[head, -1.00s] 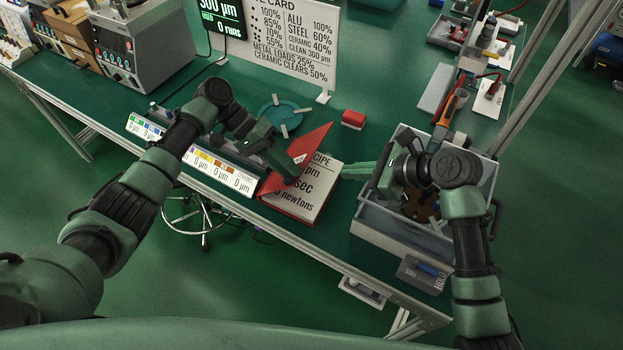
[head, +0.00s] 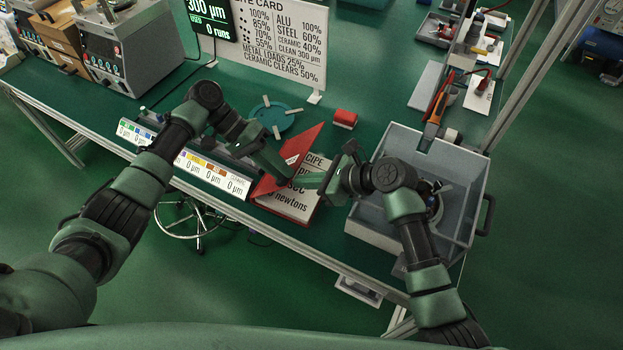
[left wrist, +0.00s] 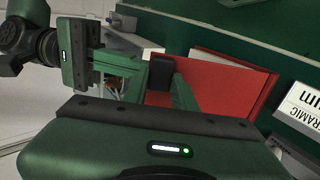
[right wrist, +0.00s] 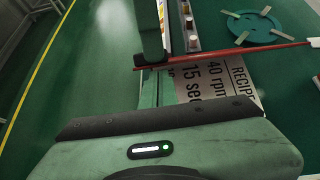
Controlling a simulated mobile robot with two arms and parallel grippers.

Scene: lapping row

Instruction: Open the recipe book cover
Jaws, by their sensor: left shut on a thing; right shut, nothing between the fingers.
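The recipe book (head: 305,205) lies on the bench, its red cover (head: 301,146) raised at a slant and a white printed page showing beneath. My left gripper (head: 288,176) is shut on the cover's near edge. In the left wrist view the cover's red face (left wrist: 215,85) fills the space past the fingers. My right gripper (head: 308,181) is shut and empty, its fingers over the page close beside the left gripper. The right wrist view shows the page (right wrist: 215,80) below the fingers and the cover (right wrist: 240,54) nearly edge-on; whether the right fingers touch the cover is unclear.
A grey bin (head: 465,225) stands right of the book, under my right arm. A red block (head: 345,118) and a round teal plate (head: 275,118) lie behind the book. A strip of labelled holders (head: 215,178) runs along the bench's front edge to the left.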

